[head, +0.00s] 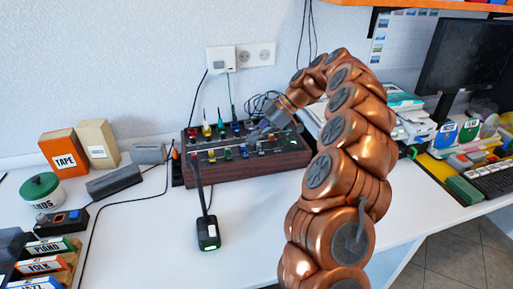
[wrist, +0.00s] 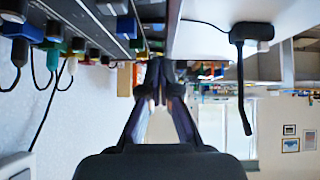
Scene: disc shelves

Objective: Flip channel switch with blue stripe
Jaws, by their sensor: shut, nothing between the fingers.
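The dark wooden channel box (head: 248,170) stands on the white desk against the wall, with colored plugs and small colored switches in rows on its top. My gripper (head: 266,128) is over the right part of the box, its fingers shut and empty. In the wrist view my gripper (wrist: 157,76) points at the box edge and covers part of what lies beyond it. The box panel (wrist: 95,30) fills the upper left there, with blue and green plugs along it. The switches are too small to tell which has the blue stripe.
A black desk microphone (head: 207,232) stands in front of the box and rises close to its front. An orange box marked TAPE (head: 64,152), a green-lidded jar (head: 41,189) and labelled trays stand at left. A monitor (head: 470,62) is at right. The front middle of the desk is clear.

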